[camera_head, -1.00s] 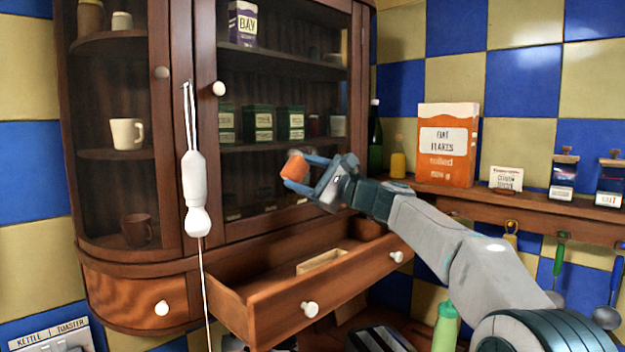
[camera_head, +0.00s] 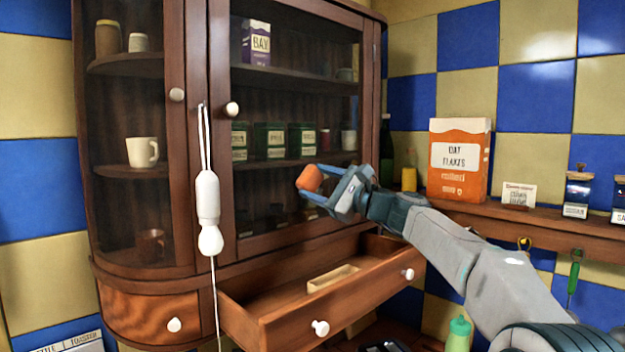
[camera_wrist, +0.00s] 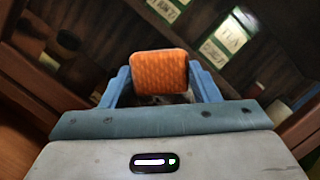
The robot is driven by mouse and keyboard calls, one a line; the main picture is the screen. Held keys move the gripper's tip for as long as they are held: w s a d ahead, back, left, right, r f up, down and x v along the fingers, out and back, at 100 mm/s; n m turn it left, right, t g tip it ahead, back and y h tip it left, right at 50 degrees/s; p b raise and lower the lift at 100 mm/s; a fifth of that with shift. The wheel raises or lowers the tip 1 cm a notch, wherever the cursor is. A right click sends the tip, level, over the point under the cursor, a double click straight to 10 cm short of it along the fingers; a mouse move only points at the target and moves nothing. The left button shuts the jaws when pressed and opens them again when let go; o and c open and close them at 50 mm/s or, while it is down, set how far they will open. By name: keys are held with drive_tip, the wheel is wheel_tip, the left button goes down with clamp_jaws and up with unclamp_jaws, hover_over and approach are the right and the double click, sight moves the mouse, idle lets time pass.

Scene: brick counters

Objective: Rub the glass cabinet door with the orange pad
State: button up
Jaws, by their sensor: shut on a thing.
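My gripper (camera_head: 318,190) is shut on the orange pad (camera_head: 309,177). In the wrist view the pad (camera_wrist: 159,72) sits between the two blue fingers and looks textured. The glass cabinet door (camera_head: 290,110) is closed in a dark wooden frame, with a white knob (camera_head: 232,109) at its left. The pad is in front of the lower right part of this door. I cannot tell whether the pad touches the glass. Tins (camera_head: 270,141) and a purple box (camera_head: 256,42) show through the pane.
An open drawer (camera_head: 340,300) juts out below my gripper. A white pull cord with a handle (camera_head: 208,205) hangs left of the door. An oat flakes box (camera_head: 459,160) and jars stand on the right shelf (camera_head: 560,228).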

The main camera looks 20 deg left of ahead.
sight(324, 177)
drive_tip(key=shift+w+d, duration=0.3)
drive_tip(key=shift+w, duration=0.35)
drive_tip(key=w+p, duration=0.1)
drive_tip(key=w+d+p, duration=0.1)
drive_tip(key=p, duration=0.1)
drive_tip(key=shift+w+r, duration=0.1)
drive_tip(key=shift+r, duration=0.1)
drive_tip(key=shift+w+d+f+p, duration=0.1)
drive_tip(key=shift+w+d+p, duration=0.35)
drive_tip(key=shift+w, duration=0.25)
drive_tip(key=shift+w+d+f+p, duration=0.1)
drive_tip(key=shift+w+d+p, duration=0.3)
drive_tip(key=shift+w, duration=0.35)
drive_tip(key=shift+w+d+f+p, duration=0.1)
drive_tip(key=shift+w+d+p, duration=0.3)
drive_tip(key=shift+w, duration=0.3)
drive_tip(key=s+d+b, duration=0.2)
drive_tip(key=d+b, duration=0.1)
drive_tip(key=s+d+b, duration=0.1)
drive_tip(key=d, duration=0.1)
drive_tip(key=shift+d+r+b, duration=0.1)
drive_tip(key=shift+b, duration=0.2)
